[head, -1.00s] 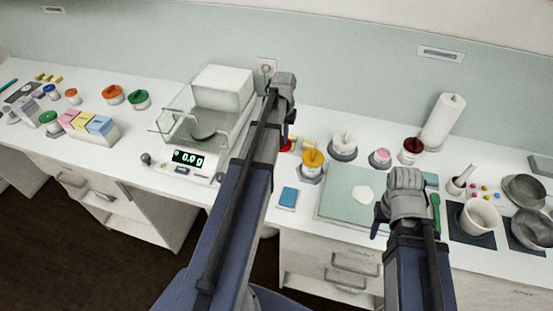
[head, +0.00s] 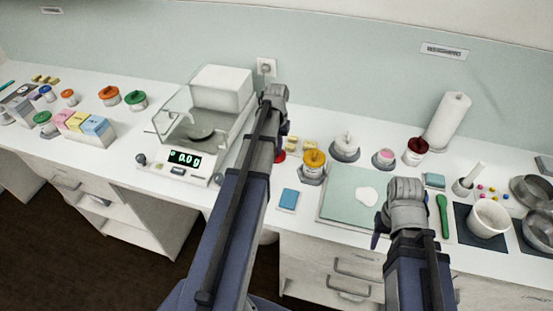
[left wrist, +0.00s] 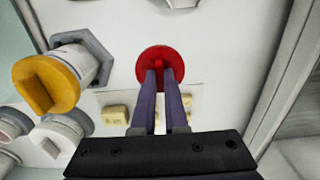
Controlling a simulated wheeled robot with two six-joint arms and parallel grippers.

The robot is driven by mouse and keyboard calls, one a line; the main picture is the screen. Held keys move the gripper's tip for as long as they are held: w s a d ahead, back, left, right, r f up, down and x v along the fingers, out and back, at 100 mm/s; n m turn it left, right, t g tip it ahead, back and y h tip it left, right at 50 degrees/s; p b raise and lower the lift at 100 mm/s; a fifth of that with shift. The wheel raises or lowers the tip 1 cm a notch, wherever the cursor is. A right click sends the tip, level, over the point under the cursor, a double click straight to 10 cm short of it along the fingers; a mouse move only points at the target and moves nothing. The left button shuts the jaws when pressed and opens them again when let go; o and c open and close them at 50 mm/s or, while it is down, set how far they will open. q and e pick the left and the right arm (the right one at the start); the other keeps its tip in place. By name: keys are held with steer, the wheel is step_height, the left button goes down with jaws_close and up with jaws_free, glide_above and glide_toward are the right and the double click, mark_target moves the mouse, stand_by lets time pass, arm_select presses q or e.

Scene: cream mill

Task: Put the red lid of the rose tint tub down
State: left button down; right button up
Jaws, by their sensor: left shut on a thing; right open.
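The red lid (left wrist: 152,62) is between the fingertips of my left gripper (left wrist: 160,80) in the left wrist view, and the gripper is shut on it. In the head view only a red edge of the lid (head: 280,156) shows below my left gripper (head: 281,146), by the bench top between the scale and the yellow-lidded tub. I cannot tell whether the lid touches the bench. An open tub with pink contents (head: 384,158), apparently the rose tint tub, stands farther right. My right gripper (head: 381,228) is open at the green mat's right edge, partly hidden by its arm.
The yellow-lidded tub (head: 313,163) stands close beside the lid, with small yellowish blocks (head: 309,144) nearby. A white-lidded tub (head: 345,147) and a dark-red-lidded tub (head: 415,150) flank the pink one. The scale (head: 181,170) is at left.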

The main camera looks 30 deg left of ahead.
arm_select(q)
steer(key=shift+f+b, duration=1.8)
steer(key=shift+b, duration=0.05)
steer(key=shift+f, duration=0.1)
steer(key=shift+f, duration=0.15)
steer(key=c, duration=0.9)
jaws_free()
steer(key=shift+c, duration=0.2)
step_height(320, 180, up, 13)
steer(key=p, duration=1.2)
steer(key=shift+f, duration=0.2)
